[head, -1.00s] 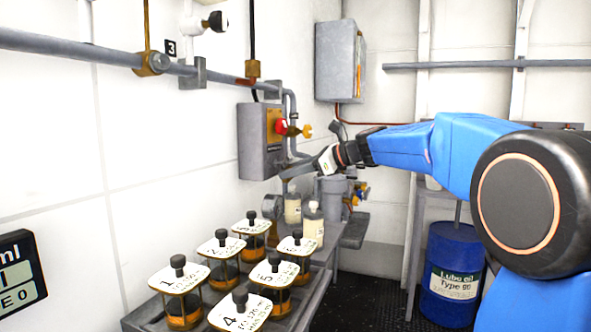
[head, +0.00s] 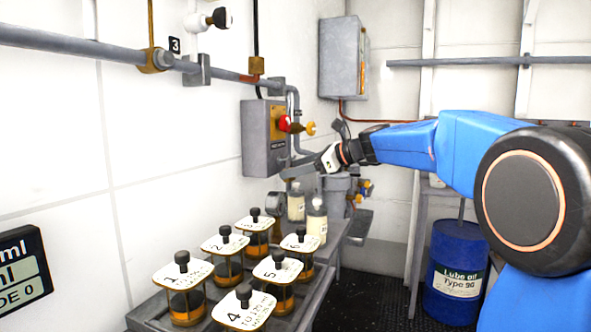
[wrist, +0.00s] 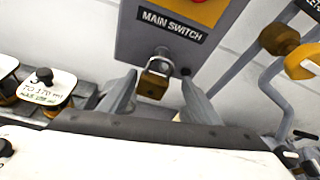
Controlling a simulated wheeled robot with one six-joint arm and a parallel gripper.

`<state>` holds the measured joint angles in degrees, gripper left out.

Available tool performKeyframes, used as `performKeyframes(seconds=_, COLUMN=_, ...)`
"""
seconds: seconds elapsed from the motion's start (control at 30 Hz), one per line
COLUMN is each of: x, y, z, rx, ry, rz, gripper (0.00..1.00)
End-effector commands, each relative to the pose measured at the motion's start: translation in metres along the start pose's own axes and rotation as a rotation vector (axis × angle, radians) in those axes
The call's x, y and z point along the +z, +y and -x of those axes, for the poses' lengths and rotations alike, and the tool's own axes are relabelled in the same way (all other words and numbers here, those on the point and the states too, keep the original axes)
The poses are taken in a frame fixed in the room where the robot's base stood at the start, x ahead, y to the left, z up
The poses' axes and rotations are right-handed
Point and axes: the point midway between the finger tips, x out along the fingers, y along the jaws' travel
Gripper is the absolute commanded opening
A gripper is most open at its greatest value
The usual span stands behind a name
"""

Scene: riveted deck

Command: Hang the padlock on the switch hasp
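The main switch (head: 257,138) is a grey box on the left wall with a red knob. In the wrist view its lower face (wrist: 135,42) carries the "MAIN SWITCH" label. A small dark hasp (wrist: 162,51) sits below the label. The brass padlock (wrist: 152,86) is body-down, with its pale shackle up at the hasp; it appears to hang there. I cannot tell whether the shackle is closed. My gripper (wrist: 158,98) is open, its grey fingers apart on either side of the padlock with gaps to it. In the head view the padlock cannot be made out.
Numbered sample jars (head: 183,287) stand on a grey bench below and left of the switch. Bottles (head: 316,220) stand behind them. Pipes (wrist: 262,85) and a yellow handle (wrist: 303,61) are close to the right of the switch. A blue drum (head: 455,270) stands on the floor.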

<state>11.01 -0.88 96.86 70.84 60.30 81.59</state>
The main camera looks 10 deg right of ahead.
Motion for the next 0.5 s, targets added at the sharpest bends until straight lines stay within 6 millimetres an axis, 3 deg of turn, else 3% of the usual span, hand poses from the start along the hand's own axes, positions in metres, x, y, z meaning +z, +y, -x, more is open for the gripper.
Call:
performKeyframes(seconds=0.27, x=0.000, y=0.000, z=0.004, rx=-0.001, ry=0.000, rz=0.000, gripper=0.57)
performKeyframes(seconds=0.5, x=0.000, y=-0.001, z=0.037, rx=-0.003, ry=0.001, rz=0.001, gripper=0.57)
